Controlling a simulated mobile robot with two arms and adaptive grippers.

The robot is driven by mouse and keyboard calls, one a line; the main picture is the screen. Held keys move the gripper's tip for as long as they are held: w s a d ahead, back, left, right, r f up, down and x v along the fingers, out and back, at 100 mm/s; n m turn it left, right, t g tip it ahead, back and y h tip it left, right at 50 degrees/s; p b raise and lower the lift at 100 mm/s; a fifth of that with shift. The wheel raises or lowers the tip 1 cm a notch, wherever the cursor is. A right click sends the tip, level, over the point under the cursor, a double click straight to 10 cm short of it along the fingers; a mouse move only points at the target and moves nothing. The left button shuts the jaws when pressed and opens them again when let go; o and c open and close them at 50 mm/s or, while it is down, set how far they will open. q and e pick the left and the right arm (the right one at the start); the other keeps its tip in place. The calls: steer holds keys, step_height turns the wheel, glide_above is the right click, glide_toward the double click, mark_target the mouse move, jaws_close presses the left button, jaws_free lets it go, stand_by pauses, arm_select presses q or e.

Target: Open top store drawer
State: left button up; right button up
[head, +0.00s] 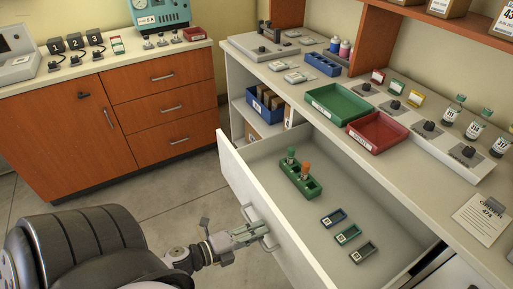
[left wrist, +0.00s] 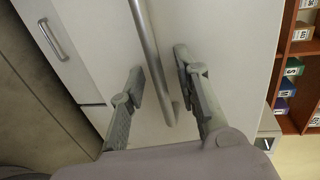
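The white drawer (head: 262,210) under the right-hand counter stands pulled well out, its inside open to view. My left gripper (head: 258,234) is at the drawer's metal handle (head: 270,243). In the left wrist view the handle bar (left wrist: 153,62) passes between the two fingers of my left gripper (left wrist: 160,78). The fingers are apart, with gaps visible beside the bar, so the gripper is open around it. My right gripper is in neither view.
Inside the drawer are a green rack (head: 299,180) with capped vials and small labelled trays (head: 348,235). The counter above holds a green tray (head: 339,104) and a red tray (head: 377,133). An orange cabinet (head: 150,115) stands left, with bare floor between.

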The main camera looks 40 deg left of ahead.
arm_select(q)
steer(key=v, duration=1.1)
steer(key=shift+s, duration=0.4)
steer(key=shift+a, duration=0.1)
